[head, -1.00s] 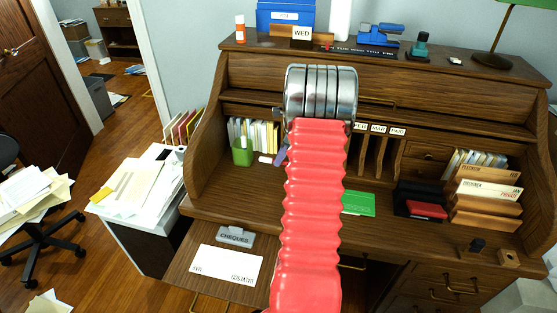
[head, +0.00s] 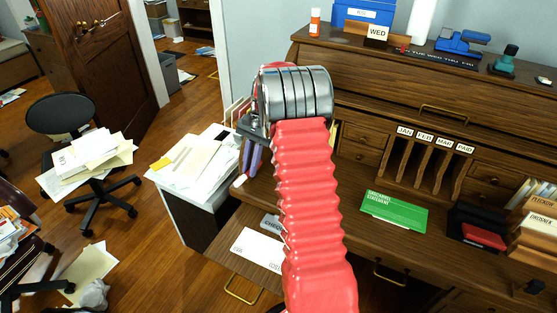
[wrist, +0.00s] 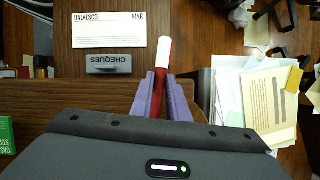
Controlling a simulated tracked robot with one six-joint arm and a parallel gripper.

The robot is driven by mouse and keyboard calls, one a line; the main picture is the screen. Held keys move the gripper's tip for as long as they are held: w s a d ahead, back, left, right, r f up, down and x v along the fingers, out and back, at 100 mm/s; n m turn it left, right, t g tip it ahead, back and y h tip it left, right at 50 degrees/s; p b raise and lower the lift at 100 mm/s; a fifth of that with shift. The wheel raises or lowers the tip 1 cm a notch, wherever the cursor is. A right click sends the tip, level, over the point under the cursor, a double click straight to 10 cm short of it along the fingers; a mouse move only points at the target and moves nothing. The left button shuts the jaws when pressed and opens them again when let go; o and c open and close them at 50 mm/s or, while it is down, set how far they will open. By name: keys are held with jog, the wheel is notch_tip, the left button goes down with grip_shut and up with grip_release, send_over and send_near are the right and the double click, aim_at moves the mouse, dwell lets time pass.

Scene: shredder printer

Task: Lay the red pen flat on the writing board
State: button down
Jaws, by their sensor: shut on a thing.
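My gripper (wrist: 165,95) has purple fingers shut on the red pen (wrist: 164,52); in the head view the gripper (head: 252,157) is beyond my red arm sleeve, at the desk's left side. The pen is red with a pale section and sticks out past the fingertips. In the head view only a small pale end shows. The writing board (wrist: 70,62) is the pulled-out wooden leaf below the desktop. It bears a white envelope (wrist: 110,30) and a grey CHEQUES block (wrist: 108,64). The pen appears beside the block in the wrist view; its height above the board is unclear.
A white cabinet with papers (head: 195,165) stands left of the desk. A green booklet (head: 394,212) lies on the desktop, with card slots (head: 425,165) behind it. A black office chair (head: 85,170) stands on the floor at left.

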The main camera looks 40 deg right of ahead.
jog(key=a+r+n+g+h, duration=0.1)
jog(key=a+n+h, duration=0.1)
jog(key=a+n, duration=0.5)
jog(key=a+r+n+g+h, duration=0.1)
jog(key=a+n, duration=0.6)
jog(key=a, duration=0.9)
jog(key=shift+w+a+r+n+g+h, duration=0.35)
jog(key=shift+n+g+h, duration=0.05)
jog(key=shift+g+h, duration=0.3)
